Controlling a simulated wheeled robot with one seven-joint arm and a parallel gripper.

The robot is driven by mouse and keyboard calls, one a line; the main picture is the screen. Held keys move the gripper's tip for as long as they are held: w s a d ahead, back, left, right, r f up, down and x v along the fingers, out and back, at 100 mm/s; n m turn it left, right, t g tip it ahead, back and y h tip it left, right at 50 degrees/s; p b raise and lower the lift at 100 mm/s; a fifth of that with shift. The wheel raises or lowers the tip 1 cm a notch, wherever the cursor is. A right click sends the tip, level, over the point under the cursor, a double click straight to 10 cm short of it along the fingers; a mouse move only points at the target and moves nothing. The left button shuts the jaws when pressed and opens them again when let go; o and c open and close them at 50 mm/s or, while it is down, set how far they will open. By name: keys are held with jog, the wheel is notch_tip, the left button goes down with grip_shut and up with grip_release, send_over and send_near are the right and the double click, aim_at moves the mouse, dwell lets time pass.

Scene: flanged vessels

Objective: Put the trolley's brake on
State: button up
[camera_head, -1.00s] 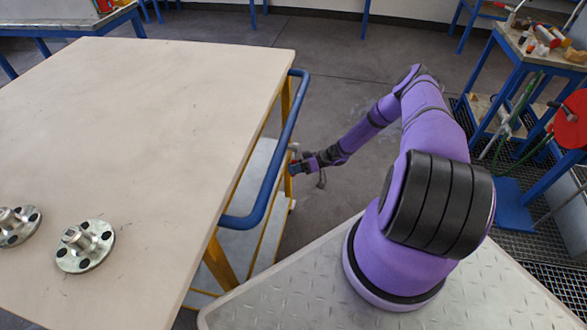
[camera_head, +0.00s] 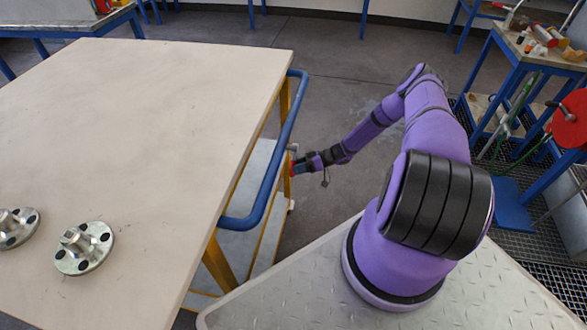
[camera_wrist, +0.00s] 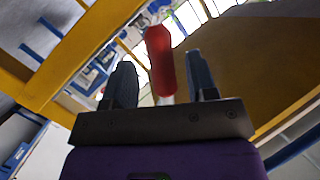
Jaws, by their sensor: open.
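The trolley has a pale top (camera_head: 150,120), a blue push handle (camera_head: 268,165) on its right side and yellow legs (camera_head: 222,264). In the wrist view a red grip (camera_wrist: 160,60), likely the brake lever, stands between the two fingers of my gripper (camera_wrist: 162,80). The gripper is open, with a visible gap on each side of the red grip. In the head view my gripper (camera_head: 297,167) is at the trolley's right side, just beyond the handle and below the top. A bit of red shows at its tip there. The lever's lower end is hidden.
Two flanged metal parts (camera_head: 84,248) lie on the trolley top at the left. A yellow frame bar (camera_wrist: 75,50) runs close to the gripper in the wrist view. A workbench with a red reel (camera_head: 572,118) stands at the right. The floor beyond my arm is clear.

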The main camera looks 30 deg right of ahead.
jog(key=v, duration=0.8)
jog(key=shift+d, duration=0.35)
jog(key=shift+s, duration=0.15)
